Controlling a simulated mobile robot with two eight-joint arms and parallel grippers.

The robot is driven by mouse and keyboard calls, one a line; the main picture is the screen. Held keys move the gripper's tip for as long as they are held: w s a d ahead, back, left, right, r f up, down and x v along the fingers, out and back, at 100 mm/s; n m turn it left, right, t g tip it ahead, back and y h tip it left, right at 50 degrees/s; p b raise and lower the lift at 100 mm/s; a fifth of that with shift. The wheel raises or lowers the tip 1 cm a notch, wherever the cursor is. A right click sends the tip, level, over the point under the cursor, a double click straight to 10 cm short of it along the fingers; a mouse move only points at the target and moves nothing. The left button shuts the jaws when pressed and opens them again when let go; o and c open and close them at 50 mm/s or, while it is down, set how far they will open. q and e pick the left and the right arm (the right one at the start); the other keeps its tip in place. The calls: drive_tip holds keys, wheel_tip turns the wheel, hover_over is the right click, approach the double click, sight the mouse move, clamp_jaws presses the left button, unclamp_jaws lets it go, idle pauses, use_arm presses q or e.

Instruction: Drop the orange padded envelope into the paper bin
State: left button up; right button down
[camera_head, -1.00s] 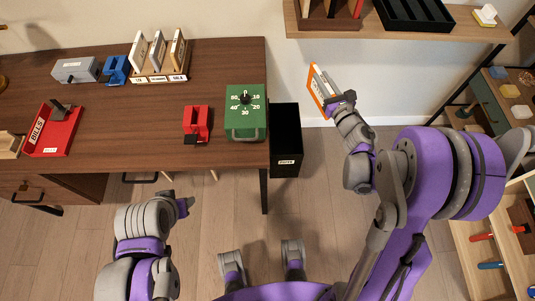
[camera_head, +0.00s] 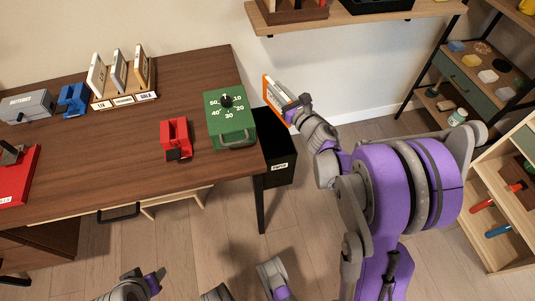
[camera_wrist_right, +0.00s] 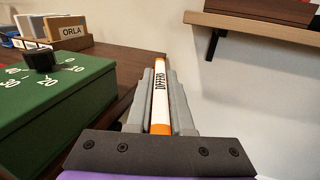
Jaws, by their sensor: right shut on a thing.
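The orange padded envelope (camera_head: 268,90) has a white face and is held upright in my right gripper (camera_head: 297,108). In the right wrist view the envelope (camera_wrist_right: 160,95) is seen edge-on between the two grey fingers, with a printed white strip. The black paper bin (camera_head: 280,169), with a white label reading PAPER, stands on the floor against the desk's right end. The envelope appears above and near the bin in the head view; its exact height is unclear. The bin's opening is partly hidden. My left gripper (camera_head: 153,282) is low at the bottom edge; its jaws are unclear.
The green timer box (camera_head: 230,118) sits at the desk's right edge beside the bin; it also shows at left in the wrist view (camera_wrist_right: 55,100). A red stapler-like item (camera_head: 176,138) is on the desk (camera_head: 110,170). A wall shelf (camera_head: 350,16) is at the top.

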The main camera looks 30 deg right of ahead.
drive_tip(key=shift+f+b, duration=1.75)
drive_tip(key=shift+f, duration=0.9)
drive_tip(key=c, duration=0.7)
unclamp_jaws()
drive_tip(key=shift+c, duration=0.2)
drive_tip(key=s+p, duration=0.1)
drive_tip(key=s, duration=1)
drive_tip(key=shift+d, duration=0.35)
drive_tip(key=shift+w+r, duration=0.1)
